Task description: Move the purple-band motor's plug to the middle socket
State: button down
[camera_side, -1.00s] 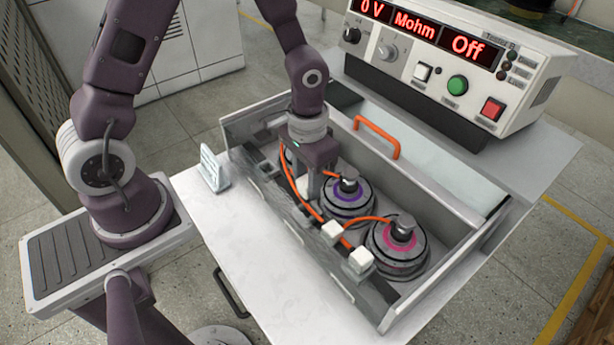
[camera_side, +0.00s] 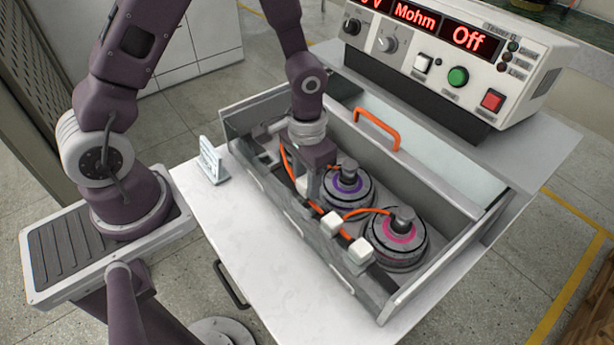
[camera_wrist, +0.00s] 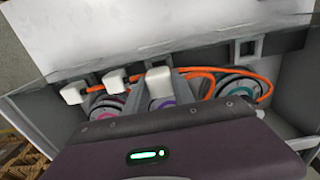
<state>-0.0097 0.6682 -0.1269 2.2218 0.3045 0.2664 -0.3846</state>
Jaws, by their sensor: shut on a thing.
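The purple-band motor (camera_side: 347,186) stands in the grey tray (camera_side: 440,262), beside the pink-band motor (camera_side: 397,230). My gripper (camera_side: 310,190) reaches down just left of the purple-band motor. It is shut on a white plug (camera_wrist: 159,80), which sits between the fingers in the wrist view; I cannot tell which motor its cable reaches. Two other white plugs (camera_side: 333,222) (camera_side: 360,250) sit along the tray's front wall, with orange cables. An empty socket bracket (camera_wrist: 247,49) shows right of the held plug. The middle socket cannot be made out clearly.
A third motor with a teal band (camera_wrist: 228,88) shows in the wrist view, partly hidden. The tester (camera_side: 450,65) stands behind; a small sign (camera_side: 210,160) stands at left.

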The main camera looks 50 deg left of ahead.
jog(key=shift+f, duration=0.1)
jog(key=shift+f, duration=0.5)
jog(key=shift+f, duration=0.2)
dwell(0.6)
jog(key=shift+f, duration=0.25)
jog(key=shift+f, duration=0.3)
jog(key=shift+f, duration=0.45)
dwell(2.9)
jog(key=shift+c, duration=2.1)
grip_release()
